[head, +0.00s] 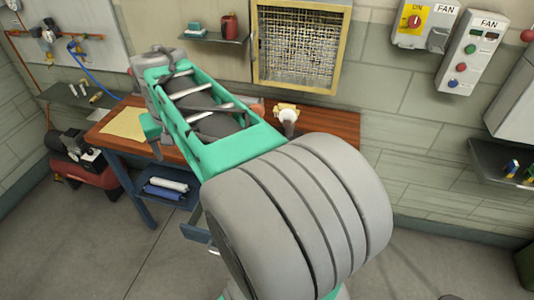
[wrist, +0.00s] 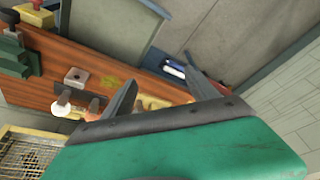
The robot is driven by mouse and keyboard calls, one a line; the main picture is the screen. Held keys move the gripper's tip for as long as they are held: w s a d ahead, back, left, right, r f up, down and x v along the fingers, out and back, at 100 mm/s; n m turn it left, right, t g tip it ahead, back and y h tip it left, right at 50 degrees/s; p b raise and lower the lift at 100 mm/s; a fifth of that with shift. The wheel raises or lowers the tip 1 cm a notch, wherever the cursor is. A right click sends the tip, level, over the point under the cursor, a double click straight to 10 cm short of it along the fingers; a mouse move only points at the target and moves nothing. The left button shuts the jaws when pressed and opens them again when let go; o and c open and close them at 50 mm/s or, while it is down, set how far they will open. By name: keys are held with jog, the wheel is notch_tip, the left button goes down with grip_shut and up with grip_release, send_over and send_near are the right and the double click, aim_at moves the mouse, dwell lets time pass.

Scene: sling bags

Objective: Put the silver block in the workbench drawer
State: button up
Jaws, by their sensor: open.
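A small grey metal block with a dark hole, which looks like the silver block (wrist: 76,76), lies on the wooden workbench top (wrist: 50,95) at the left of the wrist view. I cannot make it out in the head view. The blue workbench drawer (head: 195,232) shows partly beside my arm in the head view, and looks pulled out. In the wrist view, a blue-grey rim (wrist: 150,8) at the top looks like part of it. My gripper (wrist: 160,67) is open with nothing between its fingers, right of the block and apart from it. My arm hides much of the bench.
A yellow cloth (head: 124,124) lies on the bench's left end. A white-headed item (head: 288,116) stands towards its right. Rolls (head: 166,187) lie on the blue lower shelf. A red compressor (head: 88,172) stands left. The floor in front is clear.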

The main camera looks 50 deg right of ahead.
jog(key=shift+o, duration=1.4)
jog(key=w+d+f+m+g+b, duration=0.1)
jog(key=d+f, duration=0.3)
jog(key=d, duration=0.4)
jog(key=w+d+f+m+g+b, duration=0.1)
jog(key=d+f+m, duration=0.2)
jog(key=d, duration=0.6)
jog(key=shift+w+f, duration=0.35)
jog(key=shift+w, duration=0.05)
jog(key=shift+o, duration=0.7)
jog(key=s+d+f+m+b, duration=0.1)
jog(key=d+f, duration=0.3)
jog(key=d, duration=0.4)
jog(key=shift+s+f+m+y, duration=0.2)
jog(key=shift+m+y, duration=0.1)
jog(key=shift+m, duration=0.3)
jog(key=s+d+f+m, duration=0.1)
jog(key=d+f, duration=0.1)
jog(key=d, duration=0.1)
jog(key=s+d+f+b, duration=0.1)
jog(key=s+d+f, duration=0.1)
jog(key=d, duration=0.1)
jog(key=s+d+f+m+g, duration=0.1)
jog(key=s+d+f, duration=0.1)
jog(key=d, duration=0.2)
jog(key=shift+f+m+y+b, duration=0.3)
notch_tip(320, 180, down, 8)
jog(key=p, duration=0.2)
jog(key=shift+w+r+p, duration=0.15)
jog(key=shift+p, duration=0.15)
